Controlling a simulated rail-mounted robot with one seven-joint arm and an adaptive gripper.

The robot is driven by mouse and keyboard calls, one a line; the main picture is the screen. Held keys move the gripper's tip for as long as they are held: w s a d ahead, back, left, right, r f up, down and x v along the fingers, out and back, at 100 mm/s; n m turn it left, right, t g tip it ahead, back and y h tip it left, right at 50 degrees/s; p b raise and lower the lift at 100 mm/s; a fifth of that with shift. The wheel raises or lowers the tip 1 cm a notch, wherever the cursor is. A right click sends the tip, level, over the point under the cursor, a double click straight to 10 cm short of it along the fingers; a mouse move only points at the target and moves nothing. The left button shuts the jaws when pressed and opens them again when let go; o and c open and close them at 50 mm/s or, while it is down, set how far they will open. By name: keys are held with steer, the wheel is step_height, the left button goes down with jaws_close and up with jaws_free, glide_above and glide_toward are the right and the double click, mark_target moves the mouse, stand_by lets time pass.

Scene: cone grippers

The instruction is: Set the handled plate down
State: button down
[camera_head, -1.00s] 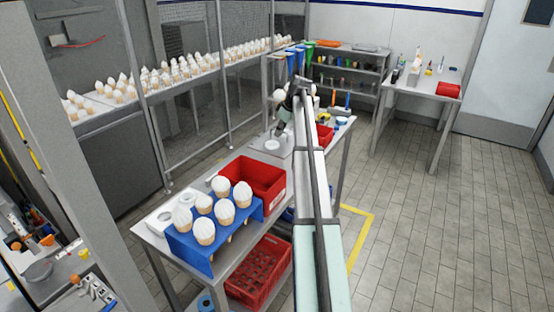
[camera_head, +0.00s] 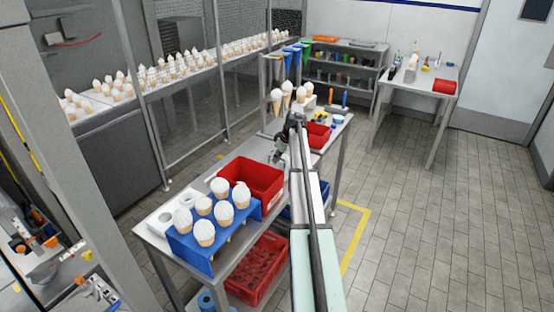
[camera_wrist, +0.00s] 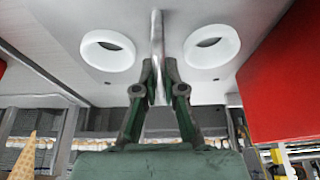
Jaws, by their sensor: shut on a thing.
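My gripper (camera_wrist: 159,75) is shut on the upright metal handle (camera_wrist: 157,30) of the handled plate (camera_wrist: 205,87) in the wrist view. The plate is pale grey, with a white ring (camera_wrist: 108,50) on one side of the handle and another white ring (camera_wrist: 211,46) on the other. In the head view my gripper (camera_head: 280,156) is over the middle of the long table (camera_head: 262,149), behind the red bin. My arm hides most of the plate there. I cannot tell whether the plate touches the tabletop.
The red bin (camera_head: 252,180) and a blue rack (camera_head: 190,250) of white-topped cones stand nearer on the table. A ringed white plate (camera_head: 160,222) lies at the left edge. Cones (camera_head: 277,98) and a smaller red bin (camera_head: 318,135) stand farther back.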

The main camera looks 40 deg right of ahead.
steer(key=shift+f, duration=0.5)
steer(key=shift+f, duration=0.15)
steer(key=c, duration=1.3)
jaws_free()
steer(key=shift+o, duration=0.2)
steer(key=b+v, duration=0.3)
steer(key=v, duration=0.9)
steer(key=shift+s, duration=0.15)
